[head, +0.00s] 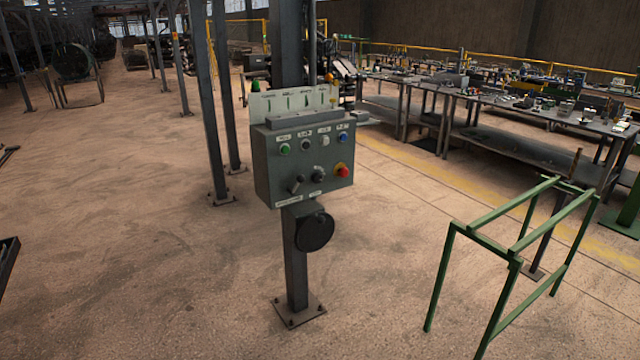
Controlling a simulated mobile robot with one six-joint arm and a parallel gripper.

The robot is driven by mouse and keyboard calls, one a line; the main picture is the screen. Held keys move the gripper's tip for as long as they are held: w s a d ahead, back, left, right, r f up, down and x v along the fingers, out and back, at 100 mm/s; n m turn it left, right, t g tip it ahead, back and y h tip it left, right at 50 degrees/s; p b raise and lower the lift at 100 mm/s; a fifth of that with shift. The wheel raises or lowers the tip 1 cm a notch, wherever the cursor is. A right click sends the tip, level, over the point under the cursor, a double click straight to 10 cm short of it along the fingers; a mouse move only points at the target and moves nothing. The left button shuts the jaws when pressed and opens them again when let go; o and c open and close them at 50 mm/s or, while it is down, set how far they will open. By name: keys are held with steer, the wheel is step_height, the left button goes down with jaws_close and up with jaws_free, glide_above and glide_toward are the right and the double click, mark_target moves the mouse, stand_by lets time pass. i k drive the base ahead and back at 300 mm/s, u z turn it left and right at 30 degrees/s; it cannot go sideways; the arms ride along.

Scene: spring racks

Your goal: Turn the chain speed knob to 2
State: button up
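A grey control box (262,165) stands on a post in the middle of the head view. My gripper is not in view.
The post (296,265) bears a dark round disc (315,232) and stands on a bolted base plate (299,311). A green metal frame (510,255) stands at the lower right. Long workbenches (480,97) fill the right back. The floor left and in front is clear.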

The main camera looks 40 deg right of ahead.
mark_target(317, 178)
steer(key=z, duration=0.15)
steer(key=i, duration=1)
steer(key=u, duration=0.1)
